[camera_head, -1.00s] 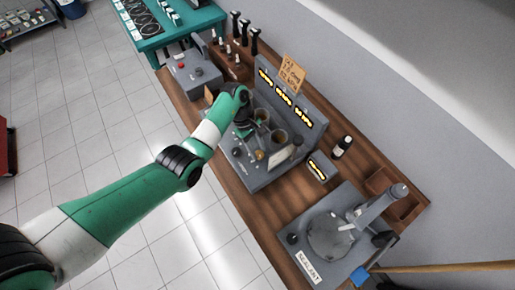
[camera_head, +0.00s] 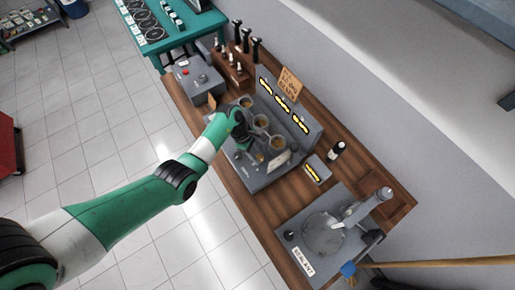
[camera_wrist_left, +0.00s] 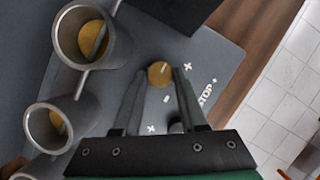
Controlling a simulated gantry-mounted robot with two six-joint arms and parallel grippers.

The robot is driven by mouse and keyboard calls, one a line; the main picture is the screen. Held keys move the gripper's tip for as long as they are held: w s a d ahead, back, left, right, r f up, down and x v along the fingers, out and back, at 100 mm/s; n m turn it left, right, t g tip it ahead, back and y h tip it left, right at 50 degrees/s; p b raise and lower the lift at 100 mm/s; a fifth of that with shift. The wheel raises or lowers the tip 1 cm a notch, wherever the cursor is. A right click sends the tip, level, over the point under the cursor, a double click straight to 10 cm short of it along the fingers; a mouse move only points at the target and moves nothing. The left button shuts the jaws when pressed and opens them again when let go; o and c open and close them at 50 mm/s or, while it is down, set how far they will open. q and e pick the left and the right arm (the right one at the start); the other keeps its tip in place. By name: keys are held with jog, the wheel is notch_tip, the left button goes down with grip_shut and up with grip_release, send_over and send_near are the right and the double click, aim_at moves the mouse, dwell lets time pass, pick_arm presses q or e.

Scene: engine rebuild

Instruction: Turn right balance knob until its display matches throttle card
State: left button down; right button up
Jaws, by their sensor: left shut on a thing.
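My left gripper (camera_head: 246,147) reaches over the grey throttle bench (camera_head: 262,183). In the left wrist view its two fingers (camera_wrist_left: 160,76) are closed on a brass knob (camera_wrist_left: 159,73) with plus and minus marks beside it. Whether this is the right knob of the row cannot be told. Several grey throttle bodies (camera_head: 277,143) with brass plates inside stand on the bench. Behind them, three yellow displays (camera_head: 283,103) sit on a grey panel. Their digits are too small to read. The cardboard throttle card (camera_head: 288,82) stands behind the panel, its writing unreadable. My right gripper is not seen.
A small box with a yellow display (camera_head: 316,170) and a dark bottle (camera_head: 337,150) stand right of the bench. A grey machine (camera_head: 325,232) is at the front right. A control box with a red button (camera_head: 196,80) is at the left.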

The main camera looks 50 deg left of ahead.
pick_arm(q)
jog(key=shift+c, duration=2.2)
grip_release()
jog(key=p+v, duration=0.2)
jog(key=v, duration=0.9)
jog(key=shift+r+p, duration=0.3)
jog(key=shift+p, duration=0.1)
jog(key=shift+a, duration=0.15)
